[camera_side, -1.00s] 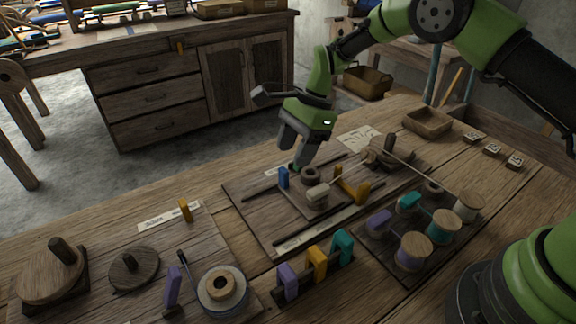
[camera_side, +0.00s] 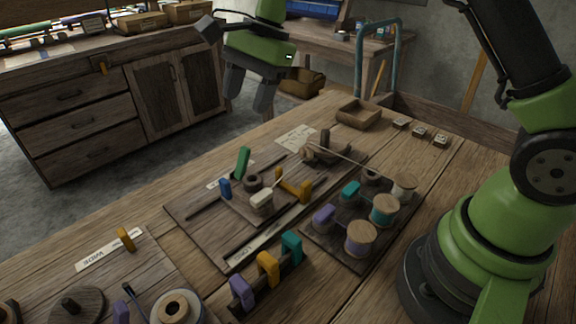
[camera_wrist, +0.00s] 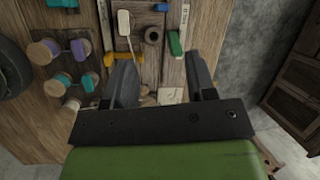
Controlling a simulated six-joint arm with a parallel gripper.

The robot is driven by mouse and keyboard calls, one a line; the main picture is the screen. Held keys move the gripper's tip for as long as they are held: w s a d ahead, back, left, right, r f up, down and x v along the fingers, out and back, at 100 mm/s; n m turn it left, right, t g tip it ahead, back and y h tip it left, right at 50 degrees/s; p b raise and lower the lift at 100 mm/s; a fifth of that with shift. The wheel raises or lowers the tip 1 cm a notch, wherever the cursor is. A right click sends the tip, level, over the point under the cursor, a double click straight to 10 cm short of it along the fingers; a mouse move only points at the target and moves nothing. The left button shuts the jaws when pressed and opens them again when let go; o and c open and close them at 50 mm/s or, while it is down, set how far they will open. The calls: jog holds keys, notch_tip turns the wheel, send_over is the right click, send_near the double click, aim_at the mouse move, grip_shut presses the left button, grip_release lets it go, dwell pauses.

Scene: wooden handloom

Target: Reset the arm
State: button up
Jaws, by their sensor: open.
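My gripper (camera_side: 250,88) is raised in the air above the far edge of the workbench in the side view, its fingers apart with nothing between them. In the wrist view the two grey fingers of my gripper (camera_wrist: 163,80) are spread, with the bench behind them. Below it on the bench lies a dark wooden board (camera_side: 190,205) bearing a green peg (camera_side: 242,163), a blue block (camera_side: 225,188), a dark ring (camera_side: 253,182), a cream piece (camera_side: 262,200) and a yellow bracket (camera_side: 295,187). None of these touches my gripper.
Thread spools (camera_side: 361,239) stand on a dark rack at the right. Purple, yellow and teal clips (camera_side: 268,268) sit at the front. An open wooden tray (camera_side: 358,115) and small tiles (camera_side: 420,132) lie at the back. A drawer cabinet (camera_side: 75,120) stands behind the floor gap.

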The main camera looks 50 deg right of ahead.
jog(key=s+d+r+n+t+h, duration=0.1)
jog(key=s+d+r+n+t, duration=0.15)
jog(key=s+r+n, duration=0.65)
jog(key=s+d+r+n+t+h, duration=0.1)
jog(key=s+n+t, duration=0.1)
jog(key=s, duration=1.3)
jog(key=shift+d+t, duration=0.2)
jog(key=shift+t, duration=0.45)
jog(key=shift+s, duration=0.1)
